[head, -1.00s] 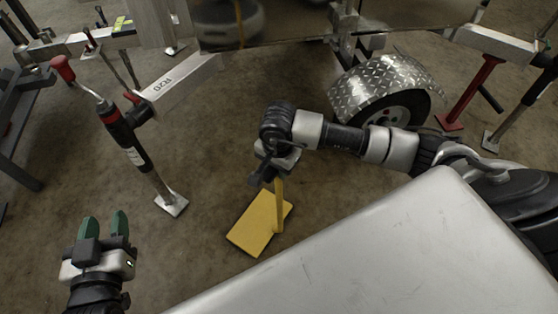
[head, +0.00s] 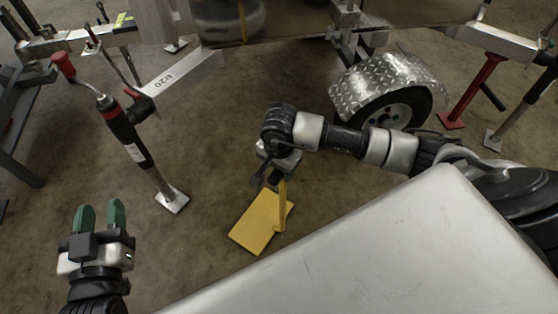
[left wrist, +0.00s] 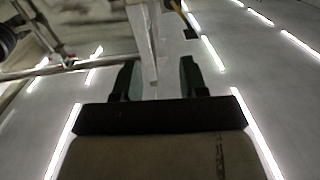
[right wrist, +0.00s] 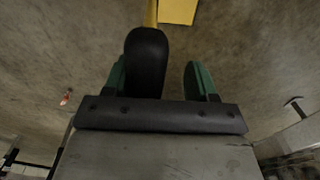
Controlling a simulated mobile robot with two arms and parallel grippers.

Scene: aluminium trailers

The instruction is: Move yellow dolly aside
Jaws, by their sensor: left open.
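The yellow dolly (head: 258,226) stands on the floor in the middle of the head view: a flat yellow plate with a yellow upright post at its right side. In the right wrist view its plate (right wrist: 178,10) shows at the top. A black handle grip (right wrist: 147,62) on the yellow post reaches between my right fingers, close to the left one, with a gap to the other. My right gripper (right wrist: 157,82) is open; in the head view it is largely hidden by its wrist above the post. My left gripper (head: 100,216) is open and empty, fingers up.
A trailer beam marked R20 (head: 183,78) and a jack stand with a red handle (head: 128,135) are left of the dolly. A trailer wheel under a checker-plate fender (head: 385,85) is behind right. The floor between the jack and dolly is bare.

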